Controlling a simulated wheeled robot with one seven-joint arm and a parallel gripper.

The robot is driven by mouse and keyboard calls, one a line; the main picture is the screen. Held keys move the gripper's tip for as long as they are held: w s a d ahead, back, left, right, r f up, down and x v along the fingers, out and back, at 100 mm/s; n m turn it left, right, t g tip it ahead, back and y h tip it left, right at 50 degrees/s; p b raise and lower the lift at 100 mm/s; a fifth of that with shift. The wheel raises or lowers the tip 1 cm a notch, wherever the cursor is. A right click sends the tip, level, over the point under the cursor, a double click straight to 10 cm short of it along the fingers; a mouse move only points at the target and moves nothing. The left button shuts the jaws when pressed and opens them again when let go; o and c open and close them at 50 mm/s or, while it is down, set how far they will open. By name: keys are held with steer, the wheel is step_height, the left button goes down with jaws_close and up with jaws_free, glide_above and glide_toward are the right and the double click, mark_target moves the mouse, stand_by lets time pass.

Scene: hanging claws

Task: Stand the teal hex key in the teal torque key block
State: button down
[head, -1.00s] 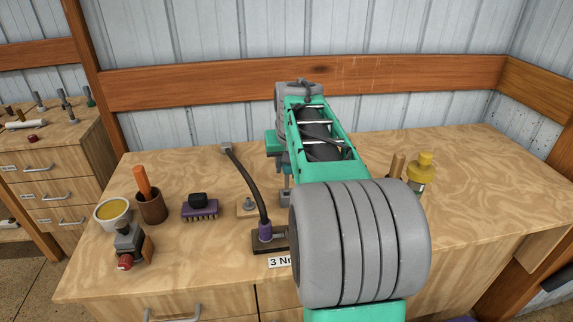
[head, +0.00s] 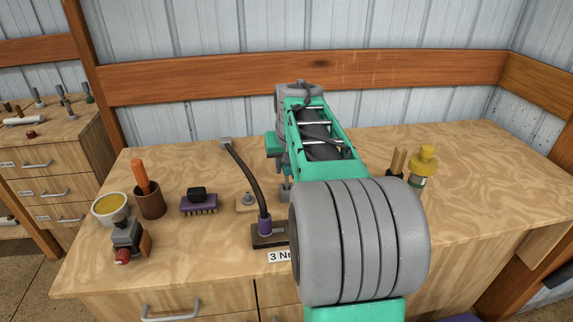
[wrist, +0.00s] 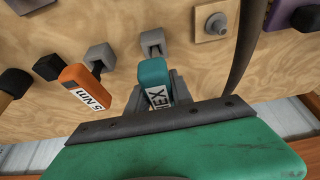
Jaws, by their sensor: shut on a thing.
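The teal hex key (wrist: 155,74) shows in the wrist view, with a white label reading HEX on its side. My gripper (wrist: 172,88) is shut on it, with grey jaw parts beside the teal handle. A grey squared piece (wrist: 153,43) shows just beyond the teal end; I cannot tell whether it belongs to the key. In the head view my arm hides most of the gripper and the key. I cannot make out the teal torque key block in either view.
An orange piece labelled 5 NM (wrist: 85,82) is close beside the key. A purple-based tool with a dark curved stem (head: 249,180) stands in a dark block marked 3 Nm (head: 268,240). A brush (head: 198,203), a cup (head: 150,203) and a yellow-topped bottle (head: 422,165) stand around.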

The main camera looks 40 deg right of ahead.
steer(key=shift+f+b, duration=1)
steer(key=shift+f, duration=0.45)
steer(key=c, duration=1.1)
jaws_free()
steer(key=shift+r, duration=0.1)
steer(key=shift+o, duration=0.2)
